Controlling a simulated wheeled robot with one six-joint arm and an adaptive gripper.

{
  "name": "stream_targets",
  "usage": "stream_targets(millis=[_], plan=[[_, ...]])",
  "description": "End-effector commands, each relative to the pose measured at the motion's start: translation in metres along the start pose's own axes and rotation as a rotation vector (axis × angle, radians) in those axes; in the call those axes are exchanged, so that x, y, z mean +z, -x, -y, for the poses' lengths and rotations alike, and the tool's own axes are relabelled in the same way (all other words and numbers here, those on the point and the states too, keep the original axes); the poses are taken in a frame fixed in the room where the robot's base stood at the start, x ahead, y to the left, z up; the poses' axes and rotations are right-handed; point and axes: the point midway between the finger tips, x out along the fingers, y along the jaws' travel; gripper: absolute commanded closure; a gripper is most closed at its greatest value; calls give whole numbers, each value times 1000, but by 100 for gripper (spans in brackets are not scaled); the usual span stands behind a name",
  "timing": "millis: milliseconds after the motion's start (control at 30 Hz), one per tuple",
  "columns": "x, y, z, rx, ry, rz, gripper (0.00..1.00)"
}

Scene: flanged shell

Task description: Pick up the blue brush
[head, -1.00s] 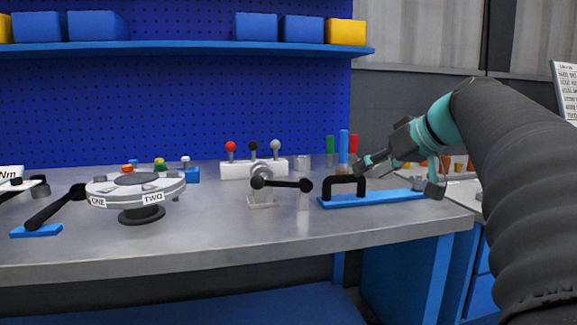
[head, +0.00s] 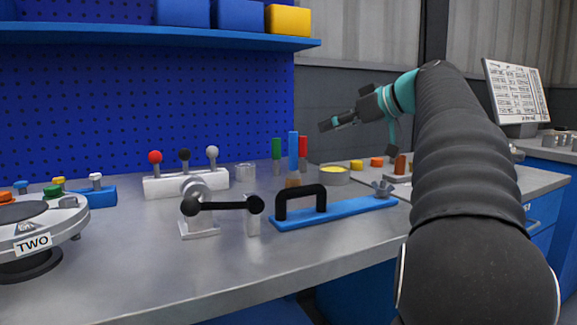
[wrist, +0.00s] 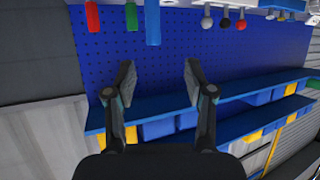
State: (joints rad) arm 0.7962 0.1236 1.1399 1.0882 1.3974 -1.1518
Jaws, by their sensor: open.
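The blue brush (head: 293,150) stands upright on the bench, its blue handle up and a tan part at its lower end. It is between a green-handled item (head: 276,150) and a red-handled item (head: 303,146). My gripper (head: 330,124) is above the bench, to the right of the blue handle in the head view and apart from it. In the wrist view, which is upside down, my gripper (wrist: 158,72) is open with nothing between its fingers. The blue handle (wrist: 152,24) shows at the top edge there, beyond the fingertips; its rest is cut off.
A blue bar with a black handle (head: 335,212) lies in front of the brush. A round tin with yellow contents (head: 334,174) is to its right. A white block with knobs (head: 186,184) and a black-knobbed lever (head: 222,205) stand left. A blue shelf (head: 150,36) hangs behind.

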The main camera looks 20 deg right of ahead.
Motion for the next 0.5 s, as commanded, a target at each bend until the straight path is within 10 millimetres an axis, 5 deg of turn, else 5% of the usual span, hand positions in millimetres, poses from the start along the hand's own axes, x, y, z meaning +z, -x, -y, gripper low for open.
stream_targets(millis=[500], plan=[[2,-66,-8,14,-5,-1,46]])
